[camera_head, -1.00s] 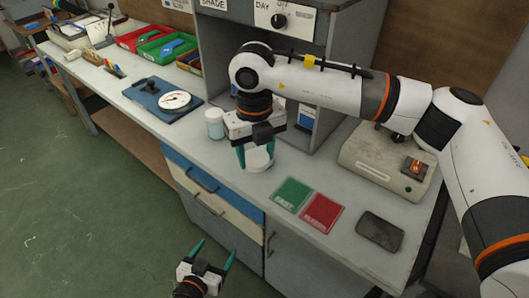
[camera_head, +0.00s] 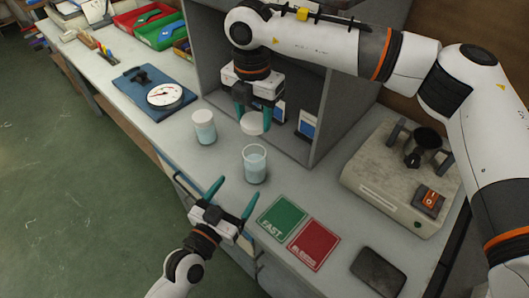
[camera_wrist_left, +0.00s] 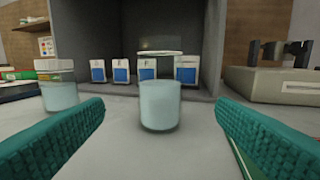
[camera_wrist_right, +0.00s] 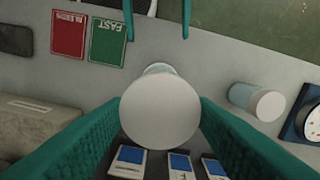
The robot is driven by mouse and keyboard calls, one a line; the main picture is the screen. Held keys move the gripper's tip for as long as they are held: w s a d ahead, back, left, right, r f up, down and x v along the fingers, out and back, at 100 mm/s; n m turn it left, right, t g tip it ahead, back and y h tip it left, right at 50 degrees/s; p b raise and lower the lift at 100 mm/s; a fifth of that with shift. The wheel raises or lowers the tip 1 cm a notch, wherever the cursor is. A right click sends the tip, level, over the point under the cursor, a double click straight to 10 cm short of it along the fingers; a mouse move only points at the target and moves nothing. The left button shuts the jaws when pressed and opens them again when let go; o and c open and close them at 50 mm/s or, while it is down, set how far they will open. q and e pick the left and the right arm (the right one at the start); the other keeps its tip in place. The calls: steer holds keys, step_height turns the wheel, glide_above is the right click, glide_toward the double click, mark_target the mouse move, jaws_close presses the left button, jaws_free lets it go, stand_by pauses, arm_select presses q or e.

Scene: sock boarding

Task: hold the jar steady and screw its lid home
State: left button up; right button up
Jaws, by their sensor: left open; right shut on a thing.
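A glass jar (camera_head: 255,163) with pale blue contents stands upright and uncovered on the counter. It also shows straight ahead in the left wrist view (camera_wrist_left: 160,106). My right gripper (camera_head: 254,117) points down and is shut on a round white lid (camera_head: 254,124), held above the jar and apart from it. In the right wrist view the lid (camera_wrist_right: 160,115) hides most of the jar; whether they are centred, I cannot tell. My left gripper (camera_head: 241,182) is open and empty, low at the counter's front edge. Its fingers (camera_wrist_left: 160,110) stand either side of the jar's line, short of it.
A second, lidded jar (camera_head: 204,128) stands left of the open one. Green (camera_head: 282,217) and red (camera_head: 313,244) cards lie to the right, with a dark pad (camera_head: 378,270) and a grey machine (camera_head: 395,185) beyond. A blue scale (camera_head: 155,92) is at left; a grey cabinet (camera_head: 335,100) stands behind.

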arm_select(q)
steer(key=shift+s+a+r, duration=0.1)
steer(key=shift+s+a, duration=0.05)
steer(key=shift+s, duration=0.15)
arm_select(e)
steer(key=shift+s+a+r, duration=0.2)
steer(key=shift+s, duration=0.15)
arm_select(q)
steer(key=x, duration=1.2)
steer(key=shift+w, duration=0.1)
arm_select(e)
steer(key=shift+w, duration=0.1)
arm_select(q)
steer(key=shift+c, duration=0.3)
steer(key=c, duration=1.4)
arm_select(e)
steer(key=shift+f, duration=0.1)
glide_above(253, 141)
steer(key=s, duration=0.2)
steer(key=shift+s+d+f, duration=0.1)
steer(key=shift+f, duration=2.35)
steer(key=shift+f, duration=0.9)
steer(key=shift+f, duration=0.5)
